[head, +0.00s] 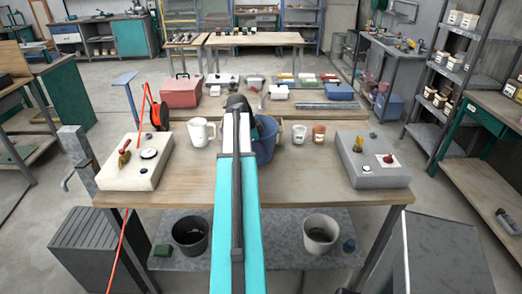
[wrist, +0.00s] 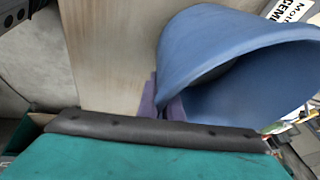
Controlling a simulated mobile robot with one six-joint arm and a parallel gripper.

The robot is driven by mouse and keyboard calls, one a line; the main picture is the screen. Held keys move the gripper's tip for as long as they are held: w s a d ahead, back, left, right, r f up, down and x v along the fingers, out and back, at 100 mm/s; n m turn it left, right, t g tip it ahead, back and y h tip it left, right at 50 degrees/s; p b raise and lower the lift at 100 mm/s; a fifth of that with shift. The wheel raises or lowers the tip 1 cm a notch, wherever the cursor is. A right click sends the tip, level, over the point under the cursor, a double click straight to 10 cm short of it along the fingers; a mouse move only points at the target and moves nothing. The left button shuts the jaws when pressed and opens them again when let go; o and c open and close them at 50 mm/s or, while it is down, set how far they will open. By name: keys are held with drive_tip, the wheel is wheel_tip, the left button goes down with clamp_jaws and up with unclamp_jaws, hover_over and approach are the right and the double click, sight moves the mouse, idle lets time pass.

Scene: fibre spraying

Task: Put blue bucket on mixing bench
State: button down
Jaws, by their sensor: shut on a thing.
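The blue bucket (head: 266,142) shows in the head view just right of my arm, over the back half of the near wooden-topped bench (head: 310,187), probably the mixing bench. My arm hides its left side. In the wrist view the bucket (wrist: 222,42) fills the upper right, its open mouth partly facing the camera. My gripper (wrist: 165,103) is shut on the bucket's rim, with purplish fingers at the wall's edge. In the head view the fingers are hidden behind my arm. I cannot tell whether the bucket's base touches the bench top.
On the bench, a white jug (head: 201,132) stands left of the bucket, and a white cup (head: 299,134) and a brown cup (head: 319,133) stand right. A cream box (head: 130,168) and a grey box (head: 372,165) sit at the ends. The front middle is clear beside my arm.

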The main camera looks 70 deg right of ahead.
drive_tip(key=shift+f+p, duration=0.9)
drive_tip(key=shift+f, duration=0.75)
drive_tip(key=c, duration=1.9)
unclamp_jaws()
drive_tip(key=shift+f, duration=0.15)
drive_tip(key=shift+c, duration=0.2)
drive_tip(key=shift+a+r, duration=0.1)
drive_tip(key=shift+r, duration=0.1)
drive_tip(key=b+v, duration=0.3)
drive_tip(key=v, duration=0.8)
drive_tip(key=shift+a+r, duration=0.15)
drive_tip(key=shift+r, duration=0.2)
